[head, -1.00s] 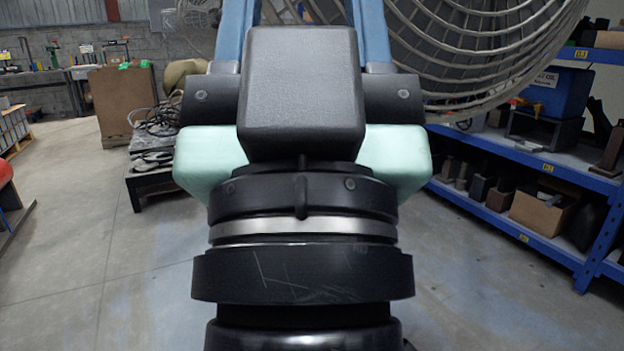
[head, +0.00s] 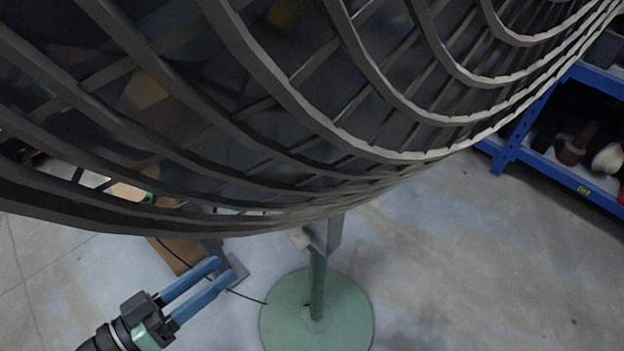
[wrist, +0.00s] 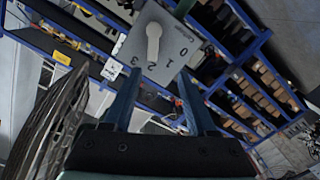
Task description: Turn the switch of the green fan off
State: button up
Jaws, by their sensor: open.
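The fan's large wire cage (head: 330,110) fills the top of the head view; it also shows at the left of the wrist view (wrist: 48,128). Its green pole (head: 317,285) rises from a round green base (head: 340,315). A grey switch box (head: 331,234) sits on the pole under the cage, with a pale knob (head: 299,238) on its left side. In the wrist view the box face (wrist: 178,32) bears 0, 1, 2 and 3, and the knob (wrist: 153,42) points near 2. My gripper (head: 224,269) is open and empty, left of and apart from the switch; its fingers (wrist: 158,80) face the box.
A black cable (head: 245,296) runs across the floor to the fan base. A brown box or cabinet (head: 180,254) stands behind my gripper. A blue shelf (head: 560,170) with parts is at the right. The floor right of the base is clear.

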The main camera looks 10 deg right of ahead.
send_near(297, 227)
jog(key=w+x, duration=0.1)
jog(key=x, duration=0.6)
jog(key=shift+w+a+h, duration=0.2)
jog(key=shift+w+h, duration=0.05)
jog(key=shift+h, duration=0.15)
jog(key=shift+c, duration=0.3)
grip_shut()
